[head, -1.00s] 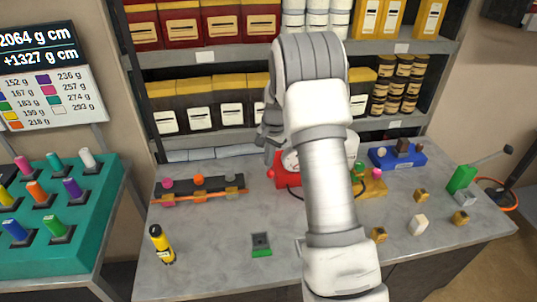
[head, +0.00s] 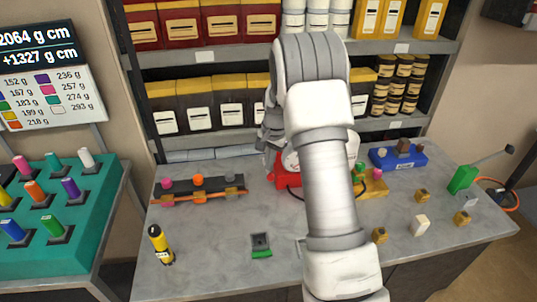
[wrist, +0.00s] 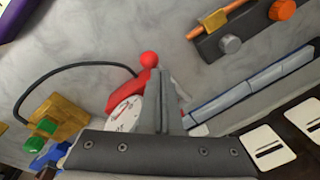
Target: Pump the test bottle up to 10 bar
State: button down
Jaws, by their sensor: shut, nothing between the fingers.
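A red device (head: 289,181) with a round white gauge (head: 291,161) stands on the grey bench, partly hidden behind my arm. The wrist view shows its red ball knob (wrist: 149,59), its gauge (wrist: 124,114) and a black hose running to a brass block (wrist: 47,118) with green knobs. My gripper (head: 270,168) is at the left side of the red device. In the wrist view its shut, empty fingers (wrist: 161,74) stand right beside the ball knob; I cannot tell whether they touch it. The gauge reading is too small to make out. I cannot tell which object is the test bottle.
A dark rack (head: 198,188) with coloured knobs lies left of the red device. A yellow-black cylinder (head: 160,244), a small green-edged block (head: 261,246) and a white block (head: 421,225) stand in front. A green lever device (head: 463,179) is at right. Shelves rise behind.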

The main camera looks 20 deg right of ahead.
aim_at(270, 175)
jog(key=shift+s+a+f+b, duration=0.2)
jog(key=shift+s+f+b, duration=0.9)
jog(key=shift+f, duration=0.1)
dwell(1.6)
jog(key=shift+w+r, duration=0.1)
dwell(0.4)
jog(key=w+d+r+p, duration=0.1)
jog(key=w+r+p, duration=0.5)
jog(key=r, duration=0.1)
jog(key=shift+w+d+r+p, duration=0.15)
jog(key=shift+w+r+p, duration=0.1)
jog(key=shift+r+p, duration=0.15)
dwell(0.8)
jog(key=shift+w+d+r+p, duration=0.2)
jog(key=shift+w+r+p, duration=0.6)
jog(key=shift+r+p, duration=0.15)
jog(key=shift+w+d+r+p, duration=0.15)
jog(key=shift+w+r+p, duration=0.65)
jog(key=shift+r+p, duration=0.15)
